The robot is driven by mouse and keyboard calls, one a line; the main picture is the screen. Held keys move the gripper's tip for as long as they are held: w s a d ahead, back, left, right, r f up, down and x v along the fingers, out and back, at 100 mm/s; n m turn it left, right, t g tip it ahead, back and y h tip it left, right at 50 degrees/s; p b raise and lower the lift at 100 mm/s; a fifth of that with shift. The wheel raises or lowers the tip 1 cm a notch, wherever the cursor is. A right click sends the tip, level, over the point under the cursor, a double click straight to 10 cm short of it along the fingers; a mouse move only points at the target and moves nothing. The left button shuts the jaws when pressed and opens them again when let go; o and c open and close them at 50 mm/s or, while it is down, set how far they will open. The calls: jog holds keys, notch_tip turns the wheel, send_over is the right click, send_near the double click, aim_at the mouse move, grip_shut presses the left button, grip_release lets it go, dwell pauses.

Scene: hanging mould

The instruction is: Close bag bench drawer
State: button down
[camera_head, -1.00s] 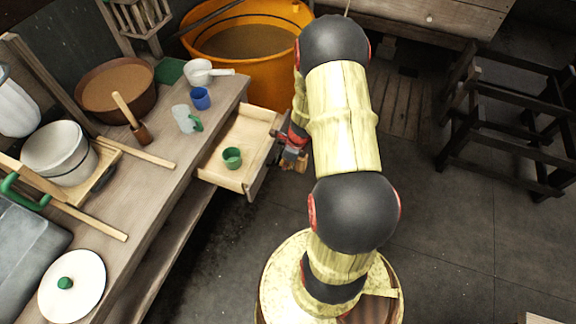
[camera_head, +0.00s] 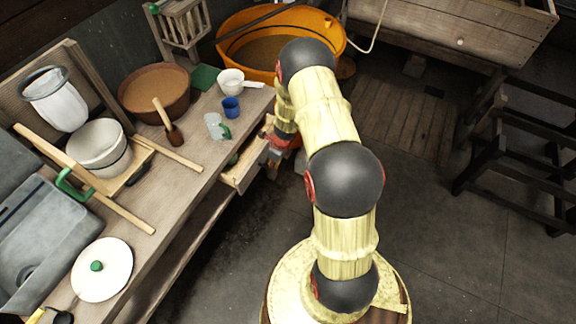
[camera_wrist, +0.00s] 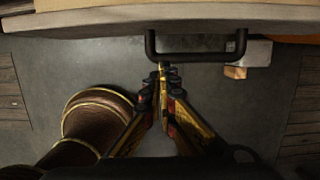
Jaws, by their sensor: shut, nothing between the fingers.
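The wooden drawer (camera_head: 240,178) under the bench top is still partly out, with a short stretch of its box and front showing in the head view. A green cup (camera_head: 233,159) inside it is mostly hidden by the bench edge. In the wrist view the drawer front (camera_wrist: 90,22) runs across the top, with a dark bar handle (camera_wrist: 205,57). My gripper (camera_wrist: 163,70) is shut and empty, its tips at the left end of the handle bar; I cannot tell if they touch it. In the head view my arm partly covers the gripper by the drawer front.
The bench top (camera_head: 185,187) carries a blue cup (camera_head: 231,107), a glass mug (camera_head: 214,126), a white pan (camera_head: 231,81) and a brown bowl (camera_head: 154,92). An orange tub (camera_head: 327,35) stands behind my arm. A dark wooden frame (camera_head: 510,150) stands right; floor between is clear.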

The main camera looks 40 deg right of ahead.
aim_at(259, 154)
jog(key=w+a+p, duration=0.1)
jog(key=w+p, duration=0.1)
jog(key=w, duration=0.1)
jog(key=w+a+p, duration=0.2)
jog(key=w, duration=0.2)
jog(key=w+a+p, duration=0.1)
jog(key=w+p, duration=0.2)
jog(key=shift+w+a, duration=0.2)
jog(key=shift+w, duration=0.05)
jog(key=shift+s+d, duration=0.15)
jog(key=s, duration=0.1)
jog(key=s+d+r, duration=0.1)
jog(key=s, duration=0.1)
jog(key=shift+s+d+r, duration=0.25)
jog(key=shift+s+r, duration=0.05)
jog(key=shift+r, duration=0.1)
jog(key=p+v, duration=0.1)
jog(key=v, duration=0.8)
jog(key=shift+f, duration=0.1)
